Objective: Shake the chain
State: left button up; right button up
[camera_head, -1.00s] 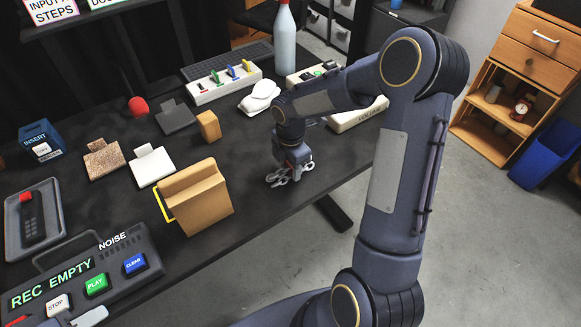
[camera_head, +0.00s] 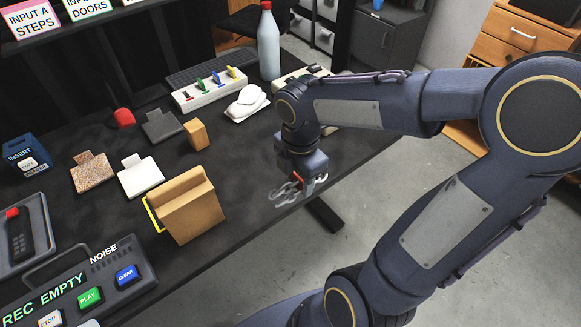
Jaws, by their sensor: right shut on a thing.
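My right gripper (camera_head: 306,178) points down over the table's front edge, right of the tan box. It is shut on the chain (camera_head: 284,195), a small cluster of silver metal links that hangs at the fingertips. The chain looks slightly blurred, and part of it is hidden by the gripper. I cannot tell whether its lowest links touch the black table (camera_head: 245,190). My left gripper is not clearly in view.
A tan box (camera_head: 190,212) with a yellow handle stands left of the chain. The noise recorder (camera_head: 110,275) is at lower left. A white and brown sample card, a small wooden block (camera_head: 196,135), a white switch strip (camera_head: 208,90) and a bottle (camera_head: 268,45) stand farther back.

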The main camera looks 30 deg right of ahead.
jog(key=shift+s+a+r, duration=0.35)
jog(key=shift+s+a, duration=0.1)
jog(key=shift+s, duration=0.05)
jog(key=a+r+p, duration=0.2)
jog(key=a+r, duration=0.1)
jog(key=a, duration=1.3)
jog(key=shift+w, duration=0.15)
jog(key=w+a, duration=0.1)
jog(key=a, duration=0.4)
jog(key=s+d+p, duration=0.2)
jog(key=d, duration=0.8)
jog(key=shift+p, duration=0.3)
jog(key=shift+s+a, duration=0.1)
